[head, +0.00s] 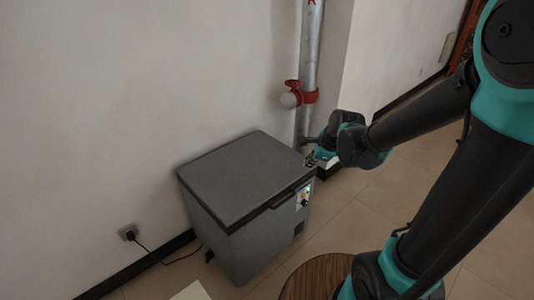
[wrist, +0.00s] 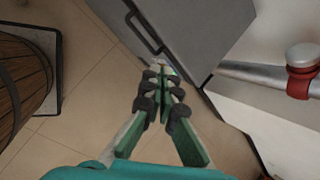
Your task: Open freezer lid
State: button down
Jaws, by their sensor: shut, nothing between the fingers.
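The grey chest freezer (head: 245,245) stands against the wall in the head view, its lid (head: 240,175) down flat. A dark handle (head: 283,198) runs along the lid's front edge, above a small panel with a label. The handle (wrist: 143,30) also shows at the top of the wrist view, on the grey freezer (wrist: 200,32). My gripper (head: 312,161) is by the freezer's right corner in the head view. In the wrist view my gripper (wrist: 164,72) has its fingers together, empty, with the tips below the handle and apart from it. Contact with the freezer's corner cannot be told.
A metal pipe (head: 310,60) with a red-collared valve (head: 303,96) rises behind the freezer's right rear corner. A round wooden barrel-like object (head: 318,277) stands in front. A wall socket (head: 129,233) with a cable is at left. Tiled floor (head: 350,210) is open at right.

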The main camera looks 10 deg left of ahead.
jog(key=w+a+f+m+y, duration=0.1)
jog(key=w+a+m, duration=0.3)
jog(key=a, duration=0.4)
jog(key=w+a+f+m, duration=0.3)
jog(key=w+a, duration=0.1)
jog(key=a, duration=0.4)
jog(key=shift+w+f+m+y, duration=0.15)
jog(key=shift+w+m+y, duration=0.25)
dwell(0.3)
jog(key=shift+f, duration=0.1)
dwell(1.3)
